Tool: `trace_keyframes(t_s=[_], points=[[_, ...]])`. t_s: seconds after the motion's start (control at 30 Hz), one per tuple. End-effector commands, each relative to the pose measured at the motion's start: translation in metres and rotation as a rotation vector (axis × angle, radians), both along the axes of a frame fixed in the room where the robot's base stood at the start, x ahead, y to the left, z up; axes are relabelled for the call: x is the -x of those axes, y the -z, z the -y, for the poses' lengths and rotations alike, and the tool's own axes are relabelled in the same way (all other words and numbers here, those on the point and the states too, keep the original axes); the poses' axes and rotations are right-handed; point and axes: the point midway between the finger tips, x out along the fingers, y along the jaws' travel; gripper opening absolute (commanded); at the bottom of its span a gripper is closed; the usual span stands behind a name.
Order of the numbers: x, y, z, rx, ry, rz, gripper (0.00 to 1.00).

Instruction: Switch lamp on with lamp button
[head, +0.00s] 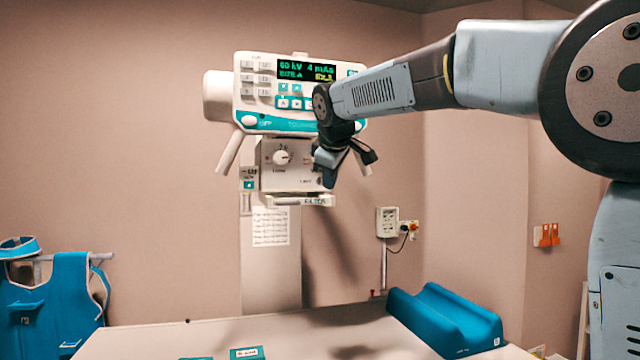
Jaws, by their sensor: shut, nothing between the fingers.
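The X-ray head has a white control panel (262,118) with a lit display (306,70) reading 60 kV 4 mAs. Below it is a pale collimator box (268,178) with a round knob (282,157). I cannot make out which control is the lamp button; it may be hidden behind my gripper. My gripper (328,179) is shut and empty, pointing down at the right side of the box. It overlaps the box's right edge in this view, and I cannot tell whether it touches. No lamp light is clearly visible.
The table (200,335) spans the front, with a blue padded support (445,318) at its right and teal-edged cards (246,352) at its front. Blue aprons (55,300) hang at the left. A wall socket box (387,221) is right of the column (270,280).

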Motion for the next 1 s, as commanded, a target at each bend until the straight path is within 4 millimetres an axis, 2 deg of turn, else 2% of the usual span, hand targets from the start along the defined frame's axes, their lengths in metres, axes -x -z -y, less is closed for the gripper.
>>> trace_keyframes(t_s=[0.1, 0.33, 1.0], points=[[-0.012, 0.0, -0.004, 0.0, 0.0, -0.001, 0.0], [-0.026, 0.0, -0.008, 0.0, 0.0, -0.001, 0.0], [-0.028, 0.0, -0.009, 0.0, -0.002, 0.0, 0.0]])
